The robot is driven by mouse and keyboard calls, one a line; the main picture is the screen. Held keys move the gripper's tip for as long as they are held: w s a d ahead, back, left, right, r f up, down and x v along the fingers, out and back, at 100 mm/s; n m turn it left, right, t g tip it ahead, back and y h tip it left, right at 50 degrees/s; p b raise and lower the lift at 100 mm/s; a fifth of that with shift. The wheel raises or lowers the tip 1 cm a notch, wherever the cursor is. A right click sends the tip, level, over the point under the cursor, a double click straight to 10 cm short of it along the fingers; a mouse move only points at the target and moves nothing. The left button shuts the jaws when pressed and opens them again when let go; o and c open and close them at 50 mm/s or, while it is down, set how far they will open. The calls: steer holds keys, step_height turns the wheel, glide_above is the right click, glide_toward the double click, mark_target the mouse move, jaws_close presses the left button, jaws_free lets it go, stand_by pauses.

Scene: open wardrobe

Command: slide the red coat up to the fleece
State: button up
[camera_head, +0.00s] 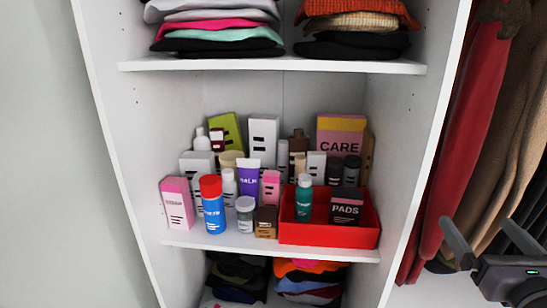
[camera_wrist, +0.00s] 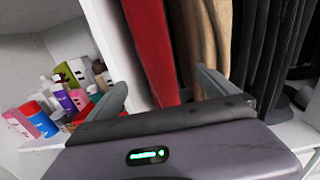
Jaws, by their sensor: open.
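The red coat (camera_head: 462,150) hangs at the left end of the row of clothes, close to the white wardrobe panel. It also shows in the wrist view (camera_wrist: 150,45). A tan garment (camera_head: 499,130) hangs just right of it, also in the wrist view (camera_wrist: 208,40), with dark garments (camera_wrist: 270,45) further right. I cannot tell which garment is the fleece. My gripper (camera_head: 477,222) is open and empty, low in front of the clothes. In the wrist view its fingers (camera_wrist: 161,80) spread to either side of the red coat's lower part. The hangers and rail are out of view.
A white upright panel (camera_head: 425,150) divides the clothes from shelves on the left. The middle shelf (camera_head: 205,240) holds bottles, boxes and a red bin (camera_head: 330,233). Folded clothes lie above and below. A white surface (camera_wrist: 292,136) shows under the hanging clothes.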

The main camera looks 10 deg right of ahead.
mark_target(457, 184)
steer(key=x, duration=1)
steer(key=a+p+x, duration=0.1)
steer(key=x, duration=0.4)
steer(key=shift+w+d, duration=0.1)
steer(key=shift+w, duration=0.35)
steer(key=shift+r, duration=0.1)
steer(key=shift+s, duration=0.1)
steer(key=shift+c, duration=0.5)
jaws_close()
steer(key=shift+d, duration=0.15)
steer(key=shift+d, duration=0.2)
steer(key=shift+s+d, duration=0.2)
steer(key=shift+d, duration=0.55)
steer(key=shift+s+d, duration=0.2)
steer(key=shift+d, duration=0.55)
steer(key=shift+o, duration=0.5)
jaws_free()
steer(key=shift+s, duration=0.1)
